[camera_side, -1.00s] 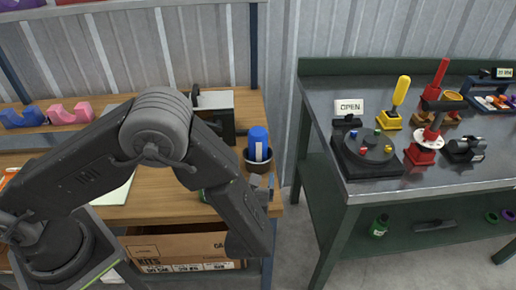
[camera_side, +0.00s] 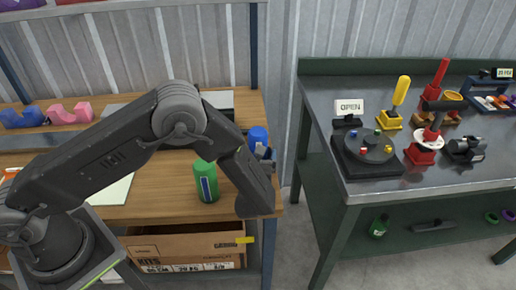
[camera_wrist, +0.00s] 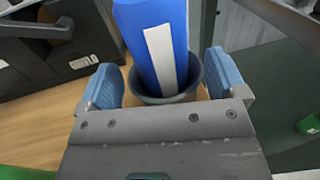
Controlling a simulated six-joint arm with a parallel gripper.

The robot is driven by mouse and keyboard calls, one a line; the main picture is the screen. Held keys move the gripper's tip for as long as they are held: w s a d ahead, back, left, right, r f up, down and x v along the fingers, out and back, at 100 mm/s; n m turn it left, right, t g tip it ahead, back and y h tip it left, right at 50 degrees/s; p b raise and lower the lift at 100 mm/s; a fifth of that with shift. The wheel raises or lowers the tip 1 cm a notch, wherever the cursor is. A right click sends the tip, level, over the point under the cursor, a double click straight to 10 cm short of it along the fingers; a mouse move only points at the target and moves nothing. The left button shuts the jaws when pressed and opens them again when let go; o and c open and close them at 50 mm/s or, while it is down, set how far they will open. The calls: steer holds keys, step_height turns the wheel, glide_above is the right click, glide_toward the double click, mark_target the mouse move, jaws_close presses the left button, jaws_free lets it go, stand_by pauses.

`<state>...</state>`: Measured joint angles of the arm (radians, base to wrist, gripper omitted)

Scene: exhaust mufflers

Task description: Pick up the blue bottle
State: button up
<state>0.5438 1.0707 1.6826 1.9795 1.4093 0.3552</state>
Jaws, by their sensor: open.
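The blue bottle (camera_side: 258,136) stands at the right end of the wooden bench, partly hidden by my arm in the side view. In the wrist view the blue bottle (camera_wrist: 150,35), with a white label, stands in a dark grey cup (camera_wrist: 198,78). My gripper (camera_wrist: 164,82) is open, with one blue pad on each side of the bottle and cup. Gaps show between the pads and the bottle. In the side view my gripper (camera_side: 265,153) is beside the bottle, mostly hidden behind the wrist.
A green bottle (camera_side: 206,182) stands on the wooden bench left of my wrist. A black device (camera_wrist: 70,50) is left of the cup in the wrist view. An open cardboard box (camera_side: 185,246) sits below. The green metal bench (camera_side: 330,205) stands to the right across a gap.

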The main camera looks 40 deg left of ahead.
steer(key=shift+x, duration=1.4)
steer(key=shift+c, duration=0.4)
